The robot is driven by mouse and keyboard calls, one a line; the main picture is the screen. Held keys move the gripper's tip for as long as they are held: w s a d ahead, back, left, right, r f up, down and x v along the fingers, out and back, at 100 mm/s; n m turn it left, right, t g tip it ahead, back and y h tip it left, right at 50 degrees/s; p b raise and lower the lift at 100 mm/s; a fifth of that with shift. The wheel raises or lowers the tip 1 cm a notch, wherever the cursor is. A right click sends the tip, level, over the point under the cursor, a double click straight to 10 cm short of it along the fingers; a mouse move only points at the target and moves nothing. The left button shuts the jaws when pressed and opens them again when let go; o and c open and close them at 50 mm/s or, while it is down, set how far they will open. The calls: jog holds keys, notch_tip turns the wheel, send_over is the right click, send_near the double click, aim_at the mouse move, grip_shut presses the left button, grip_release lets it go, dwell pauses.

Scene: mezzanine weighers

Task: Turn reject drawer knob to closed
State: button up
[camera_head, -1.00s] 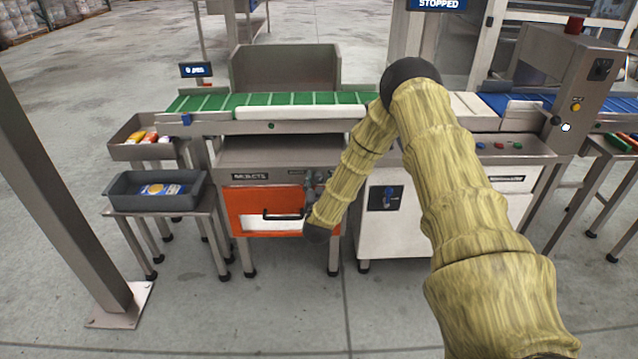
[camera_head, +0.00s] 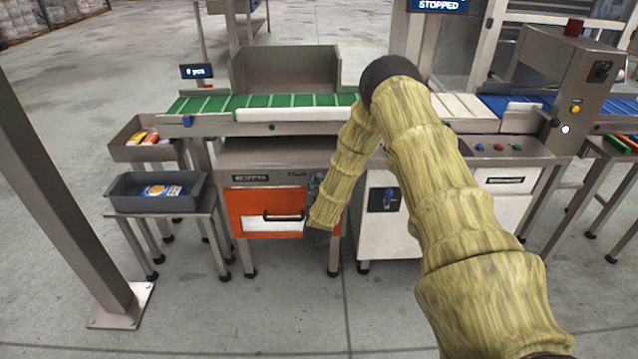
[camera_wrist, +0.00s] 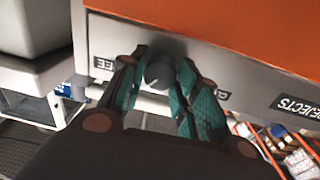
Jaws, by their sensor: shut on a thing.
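The reject drawer knob (camera_wrist: 159,70) is a round grey knob on the grey panel, seen in the wrist view. My gripper (camera_wrist: 160,82) is shut on it, with a teal finger pad on either side. A partly covered label (camera_wrist: 103,63) sits beside the knob on the panel. The orange reject drawer (camera_head: 240,212), with a dark bar handle, sits under the REJECTS label (camera_head: 250,178) in the head view and appears pushed in. My arm hides the knob and most of the gripper in the head view.
A grey bin (camera_head: 120,199) with a packet stands on a small table at left. A green conveyor belt (camera_head: 270,99) runs above the drawer cabinet. The floor in front is clear.

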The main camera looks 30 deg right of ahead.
jog(key=n+p, duration=0.1)
jog(key=n, duration=0.2)
jog(key=shift+n, duration=0.4)
jog(key=n, duration=0.4)
jog(key=shift+n+p, duration=0.4)
jog(key=n, duration=0.4)
jog(key=shift+f+t, duration=0.1)
jog(key=shift+t, duration=0.3)
jog(key=shift+n+b, duration=0.6)
jog(key=shift+n, duration=1.3)
jog(key=o, duration=1)
jog(key=shift+o, duration=0.2)
jog(key=shift+s, duration=0.1)
jog(key=v, duration=0.8)
